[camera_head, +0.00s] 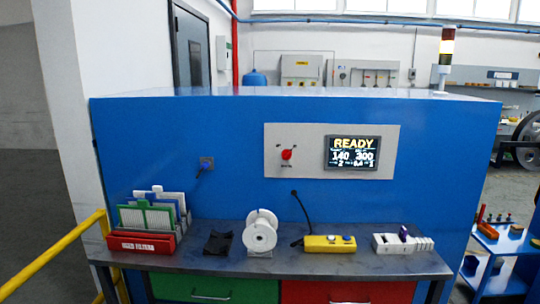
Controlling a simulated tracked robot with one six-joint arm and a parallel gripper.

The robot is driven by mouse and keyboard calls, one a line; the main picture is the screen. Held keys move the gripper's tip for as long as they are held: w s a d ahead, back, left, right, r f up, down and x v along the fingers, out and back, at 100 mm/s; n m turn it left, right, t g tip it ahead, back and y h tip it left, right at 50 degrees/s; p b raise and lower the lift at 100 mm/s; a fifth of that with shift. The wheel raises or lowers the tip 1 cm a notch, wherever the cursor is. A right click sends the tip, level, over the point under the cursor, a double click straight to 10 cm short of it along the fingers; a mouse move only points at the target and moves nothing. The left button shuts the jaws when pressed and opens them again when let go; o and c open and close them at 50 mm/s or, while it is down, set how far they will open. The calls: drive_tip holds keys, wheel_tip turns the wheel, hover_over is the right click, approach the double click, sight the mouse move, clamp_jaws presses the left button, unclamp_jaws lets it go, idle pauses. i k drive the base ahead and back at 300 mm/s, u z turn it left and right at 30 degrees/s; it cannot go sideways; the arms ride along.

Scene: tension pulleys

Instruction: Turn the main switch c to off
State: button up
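A red rotary switch (287,154) sits on the left part of a light grey panel (300,133) on the blue machine front. Small markings lie around it, too small to read. Its knob looks slightly tilted from upright. I cannot tell whether it is the main switch c. A dark display (352,152) to its right reads READY, with the numbers 140 and 300 below. My gripper is not in view.
A dark bench (205,259) runs below the panel. On it stand a red filter box (141,243), a white spool (260,232), a yellow control box (328,244) with a black cable, and a white rack (403,243). A yellow rail (52,257) is at left. The space before the panel looks clear.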

sight(286, 154)
drive_tip(key=u, duration=0.35)
drive_tip(key=i, duration=0.55)
drive_tip(key=u, duration=0.75)
drive_tip(key=i, duration=0.45)
drive_tip(key=u, duration=0.25)
